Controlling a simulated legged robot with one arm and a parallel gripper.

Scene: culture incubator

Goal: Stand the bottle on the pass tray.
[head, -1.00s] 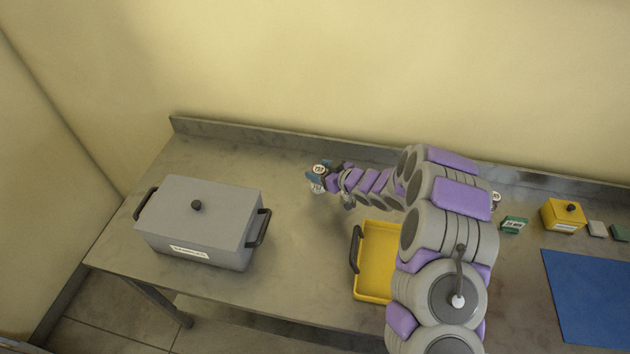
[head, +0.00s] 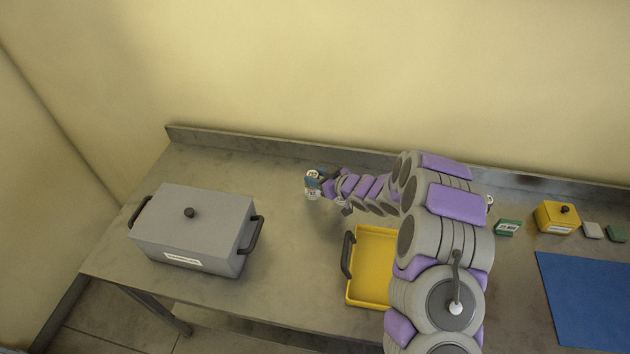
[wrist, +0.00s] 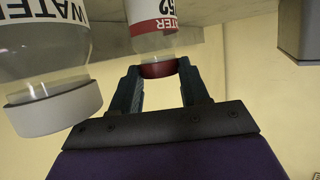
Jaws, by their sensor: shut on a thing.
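My gripper (wrist: 162,82) is shut on a clear bottle (wrist: 153,40) at its dark red cap. The bottle has a red and white label reading WATER and 52, and the wrist view shows it cap down in the picture. A second bottle (wrist: 45,60) with a white cap and a WATER label is close on the left there, apart from the fingers. In the head view my gripper (head: 315,183) is at the back of the bench, among small white labelled shapes too small to tell apart. A yellow tray (head: 349,292) with a dark handle lies nearer, partly hidden by my arm.
A grey lidded box (head: 190,228) with dark side handles stands at the left. At the right are a green box (head: 507,228), a small yellow box (head: 556,217), small pads and a blue mat (head: 590,300). The bench between grey box and tray is clear.

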